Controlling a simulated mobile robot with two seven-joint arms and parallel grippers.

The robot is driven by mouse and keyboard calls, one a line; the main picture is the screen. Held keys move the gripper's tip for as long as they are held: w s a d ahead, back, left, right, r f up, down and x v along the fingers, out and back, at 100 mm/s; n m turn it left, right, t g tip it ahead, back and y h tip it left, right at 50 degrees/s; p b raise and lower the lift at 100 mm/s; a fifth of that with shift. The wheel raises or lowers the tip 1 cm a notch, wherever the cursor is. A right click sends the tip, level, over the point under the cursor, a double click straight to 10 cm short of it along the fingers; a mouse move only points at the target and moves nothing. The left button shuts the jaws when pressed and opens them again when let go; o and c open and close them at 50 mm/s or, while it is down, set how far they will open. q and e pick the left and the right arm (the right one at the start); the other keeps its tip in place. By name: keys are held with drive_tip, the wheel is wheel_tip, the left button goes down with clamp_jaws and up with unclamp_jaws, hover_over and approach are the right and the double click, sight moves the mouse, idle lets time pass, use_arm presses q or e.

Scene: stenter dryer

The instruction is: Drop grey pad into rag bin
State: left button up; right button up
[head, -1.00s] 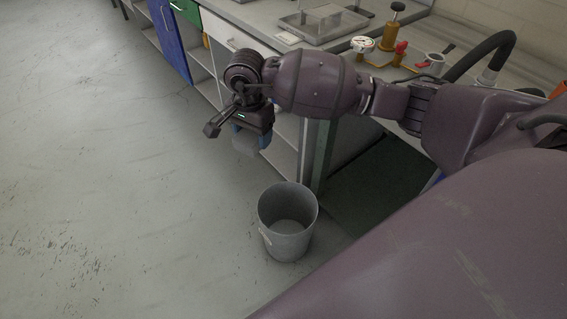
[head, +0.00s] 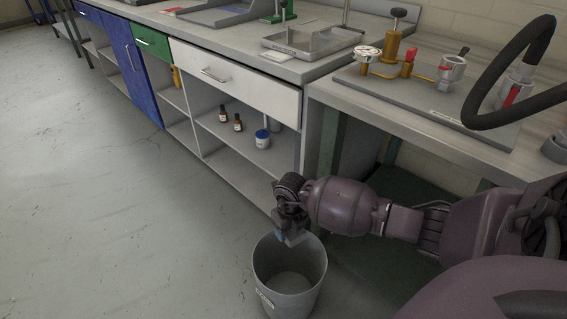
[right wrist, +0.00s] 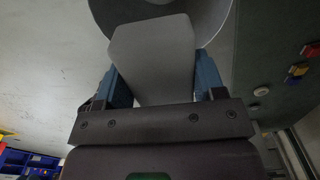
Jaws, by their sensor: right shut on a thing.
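The rag bin (head: 290,303) is a grey, round, open-topped bucket on the floor at the bottom middle of the head view. Its inside looks empty where I can see it. My right gripper (head: 288,234) is over the bin's far rim, pointing down. In the right wrist view its two blue fingers are shut on the grey pad (right wrist: 152,52), a flat light grey piece. Beyond the pad, part of the bin's round rim (right wrist: 222,14) shows at the top. In the head view the pad is mostly hidden by the gripper. My left gripper is not in view.
A cabinet with a white drawer (head: 235,75) and open shelves stands behind the bin, holding small bottles and a blue-lidded jar (head: 262,138). A bench (head: 420,125) with brass valve fittings is at the right. The floor on the left is clear.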

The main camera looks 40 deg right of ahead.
drive_tip(key=f, duration=0.1)
drive_tip(key=d+f+m, duration=0.1)
drive_tip(key=s+f+m, duration=0.1)
drive_tip(key=shift+d+f+b, duration=0.3)
drive_tip(key=shift+f+b, duration=0.05)
use_arm(q)
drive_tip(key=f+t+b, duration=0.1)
drive_tip(key=b, duration=0.2)
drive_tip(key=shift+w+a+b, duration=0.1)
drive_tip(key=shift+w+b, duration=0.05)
drive_tip(key=shift+b, duration=0.25)
use_arm(e)
wheel_tip(320, 180, down, 6)
drive_tip(key=shift+r, duration=0.15)
drive_tip(key=o, duration=1)
drive_tip(key=shift+c, duration=0.2)
